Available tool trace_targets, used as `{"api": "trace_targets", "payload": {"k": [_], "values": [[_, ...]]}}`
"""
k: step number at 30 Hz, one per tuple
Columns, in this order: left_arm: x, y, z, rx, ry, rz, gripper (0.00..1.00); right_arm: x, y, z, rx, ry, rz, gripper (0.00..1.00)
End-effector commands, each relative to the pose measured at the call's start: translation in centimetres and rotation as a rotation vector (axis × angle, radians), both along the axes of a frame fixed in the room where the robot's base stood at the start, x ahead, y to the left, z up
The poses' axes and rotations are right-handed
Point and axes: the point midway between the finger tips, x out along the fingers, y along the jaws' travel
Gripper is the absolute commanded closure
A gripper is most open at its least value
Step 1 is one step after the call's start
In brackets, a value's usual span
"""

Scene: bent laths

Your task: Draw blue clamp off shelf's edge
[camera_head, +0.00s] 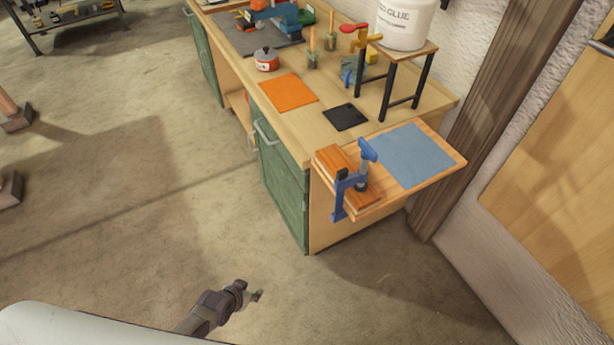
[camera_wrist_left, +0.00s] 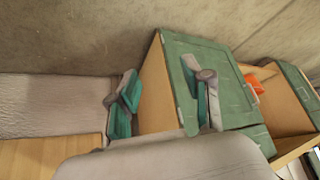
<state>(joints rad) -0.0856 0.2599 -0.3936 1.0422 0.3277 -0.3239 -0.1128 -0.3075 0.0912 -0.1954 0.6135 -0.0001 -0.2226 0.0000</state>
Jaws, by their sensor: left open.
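The blue clamp (camera_head: 341,197) sits upright on the near-left edge of the wooden shelf (camera_head: 447,160) at the end of the workbench. Its blue handle (camera_head: 367,150) stands above the reddish-brown laths (camera_head: 350,184), which lie along that edge. My left gripper (camera_head: 256,296) is low in the head view, below and left of the clamp and well apart from it. In the left wrist view its two teal-padded fingers (camera_wrist_left: 165,103) are spread with nothing between them. The clamp is not recognisable in that view. My right gripper is not in view.
A blue mat (camera_head: 412,156) lies on the shelf. The workbench (camera_head: 295,132) behind carries an orange mat (camera_head: 288,93), a black pad (camera_head: 345,117) and a small stool (camera_head: 398,56) bearing a glue bucket (camera_head: 404,22). A green door (camera_head: 284,185) fronts the bench. The floor around my gripper is clear.

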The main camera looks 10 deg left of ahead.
Motion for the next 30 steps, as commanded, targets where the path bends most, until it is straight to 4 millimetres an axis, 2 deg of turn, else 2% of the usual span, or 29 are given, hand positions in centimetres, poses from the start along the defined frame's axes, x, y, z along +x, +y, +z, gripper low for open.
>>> {"api": "trace_targets", "payload": {"k": [1, 3, 5, 8, 9, 13, 15, 18, 21, 24, 30], "values": [[3.3, -0.7, 3.0, -0.021, -0.059, -0.026, 0.50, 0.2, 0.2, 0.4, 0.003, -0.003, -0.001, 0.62], [6.9, -2.1, 6.9, -0.054, -0.126, -0.066, 0.50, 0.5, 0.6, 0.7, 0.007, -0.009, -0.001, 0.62], [9.5, -3.5, 10.5, -0.085, -0.183, -0.107, 0.50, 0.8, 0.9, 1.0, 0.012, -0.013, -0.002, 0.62], [13.0, -6.2, 16.8, -0.141, -0.269, -0.186, 0.50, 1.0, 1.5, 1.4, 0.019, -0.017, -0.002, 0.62], [14.0, -7.4, 19.4, -0.164, -0.301, -0.223, 0.50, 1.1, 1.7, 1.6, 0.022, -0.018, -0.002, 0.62], [15.6, -11.6, 27.9, -0.240, -0.393, -0.358, 0.50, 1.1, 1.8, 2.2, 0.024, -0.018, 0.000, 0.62], [15.4, -13.6, 31.9, -0.277, -0.428, -0.433, 0.50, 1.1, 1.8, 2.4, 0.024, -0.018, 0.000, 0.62], [14.4, -16.0, 36.2, -0.320, -0.462, -0.524, 0.50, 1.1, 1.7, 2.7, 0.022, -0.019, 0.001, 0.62], [13.3, -17.4, 38.7, -0.347, -0.477, -0.587, 0.50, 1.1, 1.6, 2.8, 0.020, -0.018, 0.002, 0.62], [12.7, -18.1, 39.9, -0.360, -0.484, -0.616, 0.50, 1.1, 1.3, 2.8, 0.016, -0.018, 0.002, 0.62], [13.3, -19.3, 39.3, -0.366, -0.484, -0.622, 0.50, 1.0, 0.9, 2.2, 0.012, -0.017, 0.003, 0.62]]}}
